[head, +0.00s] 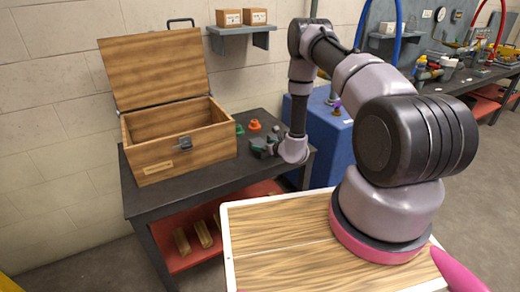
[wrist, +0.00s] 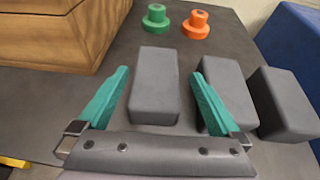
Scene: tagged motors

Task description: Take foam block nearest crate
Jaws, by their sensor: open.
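Three grey foam blocks stand in a row on the dark table top in the wrist view: the left block (wrist: 155,82), the middle block (wrist: 232,85) and the right block (wrist: 284,105). The left block is nearest the open wooden crate (wrist: 50,30), which also shows in the head view (head: 180,150). My gripper (wrist: 160,72) is open, its teal fingers on either side of the left block with gaps showing. The right finger lies between the left and middle blocks and covers part of the middle one. In the head view my gripper (head: 264,147) is small and low beside the crate.
A green knob-shaped piece (wrist: 156,19) and an orange one (wrist: 196,24) stand behind the blocks. A blue cabinet (wrist: 292,42) is at the right. The crate's wall is close on the left. Bare table (wrist: 120,38) lies between crate and blocks.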

